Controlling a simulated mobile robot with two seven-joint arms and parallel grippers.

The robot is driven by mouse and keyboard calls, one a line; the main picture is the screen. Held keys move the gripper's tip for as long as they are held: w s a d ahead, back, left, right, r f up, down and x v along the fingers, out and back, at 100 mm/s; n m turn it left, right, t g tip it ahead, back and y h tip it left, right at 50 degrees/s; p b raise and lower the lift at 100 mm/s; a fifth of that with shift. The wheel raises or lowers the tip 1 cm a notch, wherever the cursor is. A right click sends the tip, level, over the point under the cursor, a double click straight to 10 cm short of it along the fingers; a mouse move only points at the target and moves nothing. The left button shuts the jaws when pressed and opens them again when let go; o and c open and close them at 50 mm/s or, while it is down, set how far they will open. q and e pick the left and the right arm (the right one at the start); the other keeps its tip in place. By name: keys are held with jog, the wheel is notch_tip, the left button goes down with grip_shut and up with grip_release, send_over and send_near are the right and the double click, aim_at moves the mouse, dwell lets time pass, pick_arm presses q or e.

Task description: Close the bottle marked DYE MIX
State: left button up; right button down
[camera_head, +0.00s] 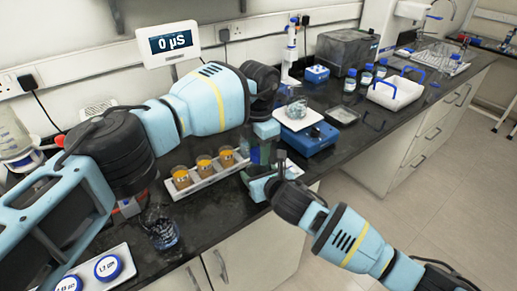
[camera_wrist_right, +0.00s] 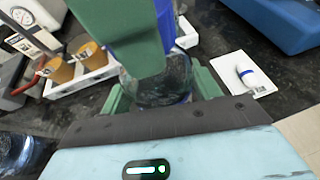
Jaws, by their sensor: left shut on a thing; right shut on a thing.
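A clear glass bottle (camera_wrist_right: 165,80) stands between the green fingers of my right gripper (camera_wrist_right: 165,92), which is shut on its body. Its label cannot be read, so I cannot confirm the DYE MIX marking. My left gripper (camera_head: 263,143) reaches over the bottle from above; its green finger fills the top of the right wrist view (camera_wrist_right: 120,35). It is shut on a blue cap (camera_wrist_right: 158,22), at the bottle's top. The finger hides the rim, so I cannot tell whether the cap is seated or threaded. In the head view my right gripper (camera_head: 264,182) is low beside the bottle.
A white tray with three orange-filled cups (camera_head: 204,163) stands just left of the grippers. A blue balance (camera_head: 306,138) stands to the right. A glass beaker (camera_head: 162,232) and a white tray with blue-rimmed discs (camera_head: 107,267) are at the front left. The bench edge is close.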

pick_arm(q)
jog(key=m, duration=0.4)
jog(key=o, duration=1.2)
notch_tip(320, 180, up, 12)
pick_arm(e)
jog(key=shift+c, duration=1.3)
grip_release()
jog(key=shift+s, duration=0.1)
